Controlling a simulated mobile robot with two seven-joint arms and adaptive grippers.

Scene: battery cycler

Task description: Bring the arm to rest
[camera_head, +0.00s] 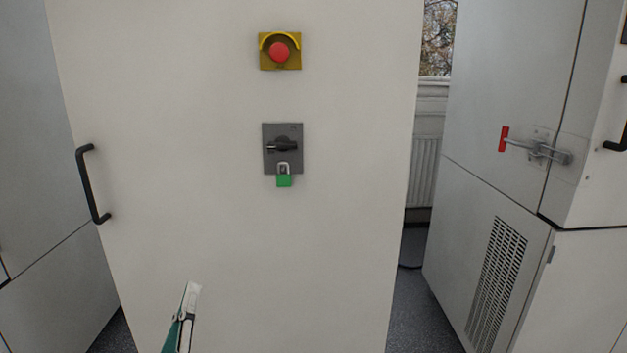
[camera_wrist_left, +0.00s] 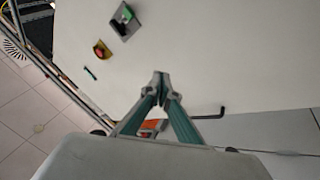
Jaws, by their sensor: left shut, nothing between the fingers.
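My left gripper (camera_head: 190,293) shows at the bottom of the head view, left of centre, in front of the white cabinet door (camera_head: 220,240). In the left wrist view my left gripper (camera_wrist_left: 161,76) has its fingertips together with nothing between them. A dark rotary switch (camera_head: 283,147) sits on the door, with a green padlock (camera_head: 284,180) hanging at its lower edge. The switch plate also shows in the left wrist view (camera_wrist_left: 124,20). My right gripper is not in view.
A red emergency stop button (camera_head: 279,51) on a yellow plate is above the switch. A black door handle (camera_head: 91,184) is at the left. A grey cabinet with a red-tipped clamp (camera_head: 538,147) stands at the right, beyond a narrow gap with a radiator (camera_head: 425,165).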

